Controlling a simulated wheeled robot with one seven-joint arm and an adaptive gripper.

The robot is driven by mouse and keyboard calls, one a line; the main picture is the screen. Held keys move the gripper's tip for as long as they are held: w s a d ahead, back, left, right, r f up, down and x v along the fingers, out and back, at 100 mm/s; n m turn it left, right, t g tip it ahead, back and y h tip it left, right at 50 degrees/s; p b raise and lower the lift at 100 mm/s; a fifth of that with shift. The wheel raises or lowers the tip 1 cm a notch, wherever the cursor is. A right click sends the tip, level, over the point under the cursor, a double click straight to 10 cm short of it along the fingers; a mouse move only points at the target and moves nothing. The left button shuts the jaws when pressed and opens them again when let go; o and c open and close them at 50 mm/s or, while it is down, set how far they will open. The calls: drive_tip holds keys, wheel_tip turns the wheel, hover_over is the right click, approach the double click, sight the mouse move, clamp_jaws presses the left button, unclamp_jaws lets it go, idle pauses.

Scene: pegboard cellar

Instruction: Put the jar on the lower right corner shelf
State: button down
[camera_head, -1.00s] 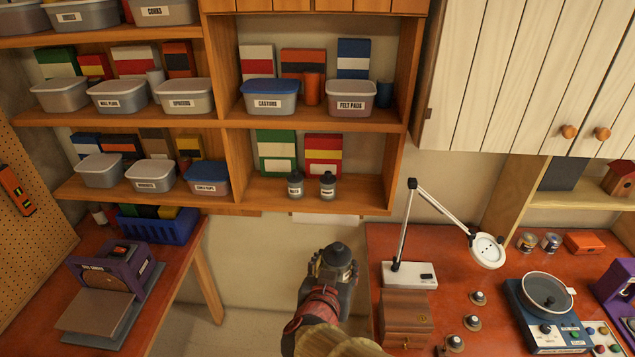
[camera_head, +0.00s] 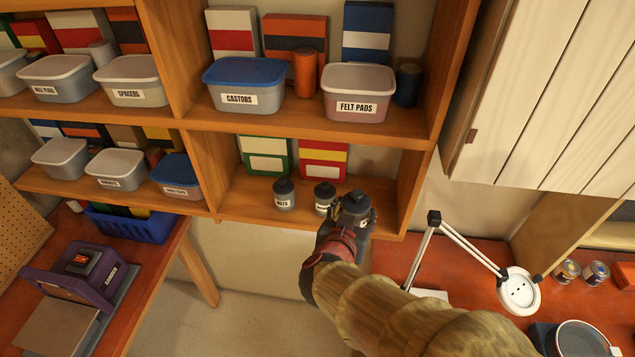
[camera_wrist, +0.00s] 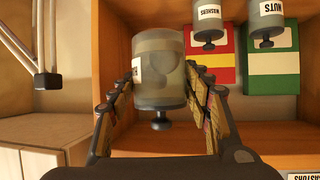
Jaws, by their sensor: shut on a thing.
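The jar (camera_head: 355,208) is grey and see-through with a dark knobbed lid. My gripper (camera_head: 343,228) is shut around its body. In the wrist view, which is upside down, the jar (camera_wrist: 158,70) sits between both fingers (camera_wrist: 160,92), with part of a label at its side. The lower right corner shelf (camera_head: 245,207) is the open wooden compartment behind it. In the head view the jar overlaps the right front part of this shelf, right of the washers jar (camera_head: 324,198). I cannot tell whether its base touches the board.
A nuts jar (camera_head: 284,194) stands left of the washers jar. A green box (camera_head: 265,158) and a red and yellow box (camera_head: 323,160) stand behind. The compartment's right side panel (camera_head: 412,190) is close to the jar. A lamp (camera_head: 433,240) stands to the right below.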

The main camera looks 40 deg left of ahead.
drive_tip(key=shift+s+d+f+x, duration=0.1)
drive_tip(key=shift+s+f+x, duration=0.4)
drive_tip(key=shift+x, duration=2.6)
drive_tip(key=shift+s+d+f+x, duration=0.15)
drive_tip(key=shift+f+x, duration=0.7)
drive_tip(key=shift+x, duration=2.3)
drive_tip(key=shift+s+d+f+x, duration=0.1)
drive_tip(key=shift+s+f+x, duration=0.4)
drive_tip(key=shift+x, duration=2.6)
drive_tip(key=shift+w+f, duration=0.25)
drive_tip(key=shift+f, duration=0.15)
drive_tip(key=c, duration=0.9)
unclamp_jaws()
drive_tip(key=shift+s, duration=0.1)
